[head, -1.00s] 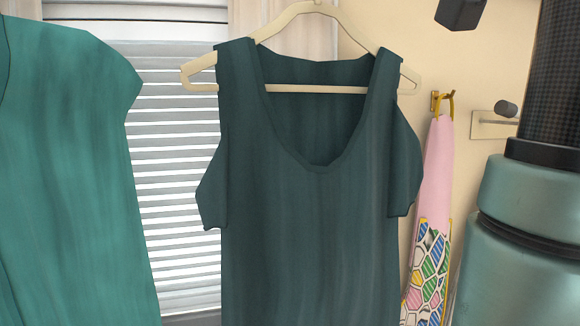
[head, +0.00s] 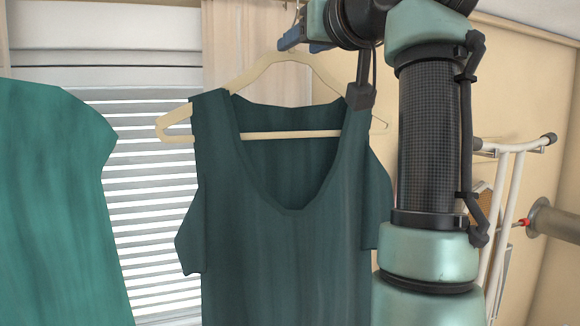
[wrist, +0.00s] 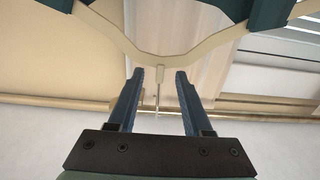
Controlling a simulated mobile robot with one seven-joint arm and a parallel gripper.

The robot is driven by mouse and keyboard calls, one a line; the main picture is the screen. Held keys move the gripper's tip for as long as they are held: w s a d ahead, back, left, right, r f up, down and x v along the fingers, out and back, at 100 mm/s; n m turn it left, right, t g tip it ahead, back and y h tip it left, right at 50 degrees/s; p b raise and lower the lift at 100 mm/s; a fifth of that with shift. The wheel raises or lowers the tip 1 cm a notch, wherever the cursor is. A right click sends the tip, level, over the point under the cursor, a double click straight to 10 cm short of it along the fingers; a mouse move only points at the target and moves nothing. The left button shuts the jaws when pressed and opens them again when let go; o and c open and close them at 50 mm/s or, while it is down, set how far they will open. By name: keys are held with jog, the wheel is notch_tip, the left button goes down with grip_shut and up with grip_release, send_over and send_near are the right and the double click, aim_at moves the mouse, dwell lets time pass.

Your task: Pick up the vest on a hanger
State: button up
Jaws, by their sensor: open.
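The dark teal vest (head: 285,240) hangs on a cream hanger (head: 262,72) in the middle of the head view. The hanger's neck and thin metal hook also show in the wrist view, with the hanger (wrist: 195,55) above and strips of the vest (wrist: 270,14) at the top edge. My gripper (wrist: 159,72) is open, its two blue fingers on either side of the hook and the base of the hanger's neck, with gaps on both sides. In the head view my gripper (head: 293,42) is at the hanger's top, where my wrist partly hides the hook.
A brighter green garment (head: 50,200) hangs at the left. A window with white blinds (head: 150,190) and a pale curtain (head: 225,45) are behind. A rail (wrist: 60,103) crosses the wrist view. A white rack (head: 505,210) stands at the right.

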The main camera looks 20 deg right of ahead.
jog(key=w+p, duration=0.1)
jog(key=w, duration=0.1)
jog(key=shift+w+a, duration=0.1)
jog(key=shift+w, duration=0.25)
grip_shut()
jog(key=shift+r, duration=0.1)
dwell(1.1)
